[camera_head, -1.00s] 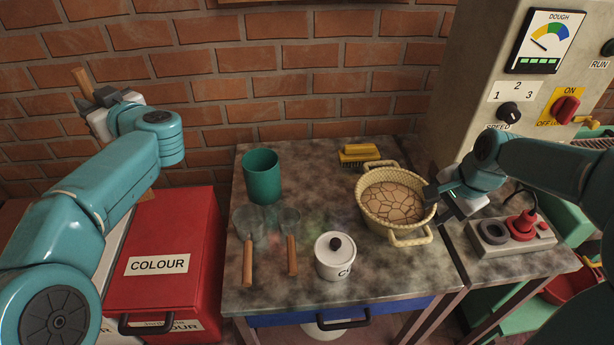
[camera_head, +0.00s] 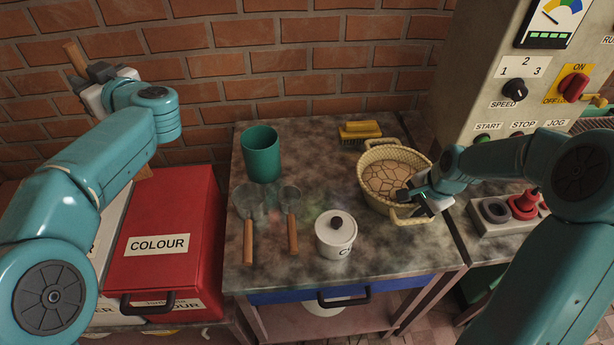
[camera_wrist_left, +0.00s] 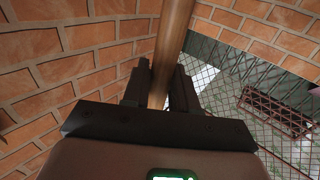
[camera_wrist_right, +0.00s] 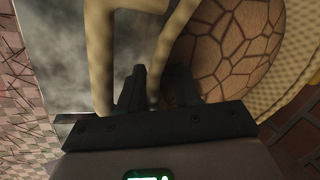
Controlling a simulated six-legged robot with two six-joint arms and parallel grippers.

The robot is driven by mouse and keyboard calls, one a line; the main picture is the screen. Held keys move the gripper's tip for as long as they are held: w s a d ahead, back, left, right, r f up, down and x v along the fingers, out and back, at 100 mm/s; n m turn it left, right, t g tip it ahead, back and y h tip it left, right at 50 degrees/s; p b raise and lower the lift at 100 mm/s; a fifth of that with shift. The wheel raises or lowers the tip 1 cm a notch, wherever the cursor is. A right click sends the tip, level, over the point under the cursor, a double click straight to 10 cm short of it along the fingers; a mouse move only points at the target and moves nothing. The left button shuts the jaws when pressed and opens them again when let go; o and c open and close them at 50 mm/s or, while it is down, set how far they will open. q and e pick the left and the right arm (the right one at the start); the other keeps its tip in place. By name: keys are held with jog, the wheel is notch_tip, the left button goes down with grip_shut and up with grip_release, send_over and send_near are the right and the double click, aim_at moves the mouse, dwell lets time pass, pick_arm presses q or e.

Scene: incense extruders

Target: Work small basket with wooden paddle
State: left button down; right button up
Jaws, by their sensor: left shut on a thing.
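The small basket (camera_head: 366,197) is cream, woven, with a loop handle at front and back. It stands upright on the table and holds brown, cracked material (camera_head: 385,178). My left gripper (camera_head: 98,80) is raised at the far left, shut on the wooden paddle (camera_head: 74,58). The paddle's shaft (camera_wrist_left: 172,45) runs between the fingers in the left wrist view; my arm hides part of it. My right gripper (camera_head: 408,196) is at the basket's front right, beside the front handle (camera_wrist_right: 100,55). Its fingers are open, with a cream strip of the basket between them.
A green cup (camera_head: 261,156), two glass-headed scoops with wooden handles (camera_head: 249,240), a lidded white pot (camera_head: 335,236) and a yellow brush (camera_head: 359,132) are on the table. A red COLOUR box (camera_head: 165,220) stands left. A control panel (camera_head: 500,70) and button box (camera_head: 491,214) are right.

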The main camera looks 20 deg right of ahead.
jog(key=shift+w+f, duration=0.25)
jog(key=shift+w, duration=0.05)
jog(key=shift+s+r, duration=0.1)
jog(key=shift+s, duration=0.05)
jog(key=shift+c, duration=0.7)
grip_shut()
pick_arm(q)
jog(key=shift+w+f, duration=0.1)
jog(key=shift+w, duration=0.05)
pick_arm(e)
jog(key=shift+o, duration=1.1)
grip_release()
pick_arm(q)
jog(key=shift+w+d, duration=0.1)
pick_arm(e)
jog(key=o, duration=0.5)
